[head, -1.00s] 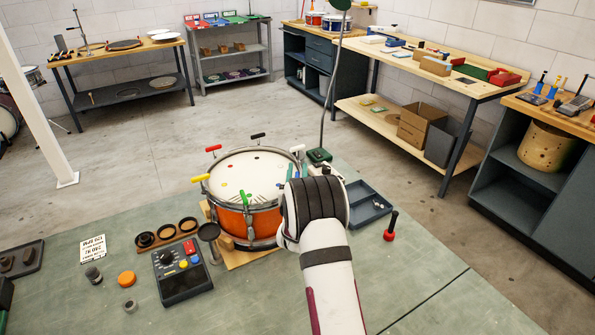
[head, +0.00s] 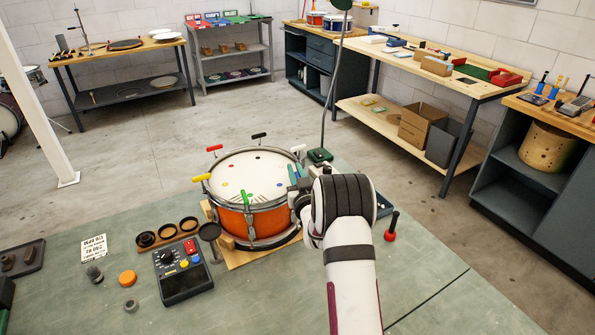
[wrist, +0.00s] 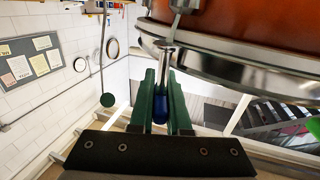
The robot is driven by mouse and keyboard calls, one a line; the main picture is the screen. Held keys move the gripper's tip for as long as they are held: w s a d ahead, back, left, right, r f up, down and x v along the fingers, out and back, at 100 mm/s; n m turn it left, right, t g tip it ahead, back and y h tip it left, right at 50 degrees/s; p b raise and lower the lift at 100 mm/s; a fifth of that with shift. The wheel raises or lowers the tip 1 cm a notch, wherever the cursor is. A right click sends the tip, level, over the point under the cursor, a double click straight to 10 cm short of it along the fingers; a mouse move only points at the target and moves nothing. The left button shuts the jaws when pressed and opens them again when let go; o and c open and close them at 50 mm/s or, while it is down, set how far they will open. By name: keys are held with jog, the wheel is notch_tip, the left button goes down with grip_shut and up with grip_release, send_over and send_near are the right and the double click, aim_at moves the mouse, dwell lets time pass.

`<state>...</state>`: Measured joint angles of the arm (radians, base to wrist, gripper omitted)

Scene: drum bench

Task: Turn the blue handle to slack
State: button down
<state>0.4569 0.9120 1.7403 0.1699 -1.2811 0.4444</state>
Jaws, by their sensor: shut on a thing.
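The orange snare drum (head: 232,218) stands on the bench with colored handles around its rim. In the wrist view, its metal hoop (wrist: 225,70) crosses the top right. My gripper (head: 297,176) is at the drum's right side. In the wrist view, its two green fingers (wrist: 160,108) are shut on the blue handle (wrist: 160,108), one on each side. A metal rod (wrist: 166,58) runs from the handle up to the drum's hoop.
The yellow (head: 201,177), red (head: 214,148), black (head: 258,136) and green (head: 249,197) handles sit around the rim. A control box (head: 183,272) is at the front left. A red-based tool (head: 390,235) stands right of my arm.

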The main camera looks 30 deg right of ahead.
jog(key=n+y, duration=0.3)
jog(key=y, duration=0.2)
jog(key=a+n+y, duration=0.1)
jog(key=n+y, duration=0.2)
jog(key=y, duration=0.1)
jog(key=shift+a+y, duration=0.2)
jog(key=shift+y, duration=0.2)
jog(key=n+g+y, duration=0.1)
jog(key=y, duration=0.1)
jog(key=a+n+g+y, duration=0.1)
jog(key=n+y, duration=0.1)
jog(key=n+g+y, duration=0.1)
jog(key=n+y, duration=0.1)
jog(key=shift+s+a, duration=0.15)
jog(key=shift+s, duration=0.1)
jog(key=shift+s+a+n+g+y, duration=0.15)
jog(key=shift+n+g+y, duration=0.55)
jog(key=shift+y, duration=0.4)
jog(key=shift+a, duration=0.1)
jog(key=c, duration=0.9)
grip_release()
jog(key=v, duration=1.2)
jog(key=shift+o, duration=0.3)
